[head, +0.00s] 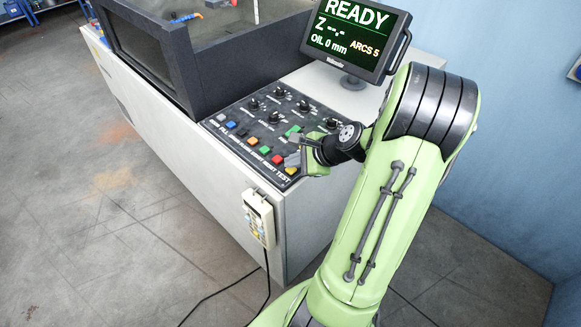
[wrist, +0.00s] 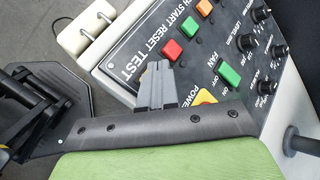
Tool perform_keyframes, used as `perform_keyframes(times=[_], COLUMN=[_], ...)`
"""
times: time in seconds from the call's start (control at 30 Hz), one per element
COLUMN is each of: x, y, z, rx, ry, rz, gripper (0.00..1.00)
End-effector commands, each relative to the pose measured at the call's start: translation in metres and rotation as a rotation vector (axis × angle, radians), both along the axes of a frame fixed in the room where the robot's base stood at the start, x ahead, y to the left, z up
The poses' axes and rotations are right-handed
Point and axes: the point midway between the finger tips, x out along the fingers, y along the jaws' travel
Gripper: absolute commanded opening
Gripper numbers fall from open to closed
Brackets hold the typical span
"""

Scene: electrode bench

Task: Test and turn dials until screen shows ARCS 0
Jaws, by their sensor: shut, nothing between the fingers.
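The screen (head: 355,38) reads READY, Z --.-, OIL 0 mm and ARCS 5. The dark control panel (head: 238,112) carries several black dials, among them one at the left (head: 253,104) and one at the back (head: 279,91); dials also show in the wrist view (wrist: 249,44). My gripper (head: 292,162) is shut and empty over the panel's front right corner. Its fingertips (wrist: 157,68) are by the TEST label and partly cover the yellow button (head: 291,170). Whether they touch it I cannot tell. The dials stand apart from the fingers.
A row of coloured buttons, including a red one (wrist: 172,50), runs along the panel's front. A cabled handset (head: 259,218) hangs on the bench front. A dark-framed tank (head: 190,60) stands left of the panel.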

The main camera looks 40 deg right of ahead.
Motion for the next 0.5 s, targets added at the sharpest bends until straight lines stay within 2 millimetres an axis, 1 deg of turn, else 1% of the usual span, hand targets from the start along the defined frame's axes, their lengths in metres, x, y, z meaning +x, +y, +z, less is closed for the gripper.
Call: perform_keyframes(times=[0.5], x=[0.0], y=[0.0002], z=[-0.0068], rx=[0.0], ry=[0.001], rz=[0.001], gripper=[0.0])
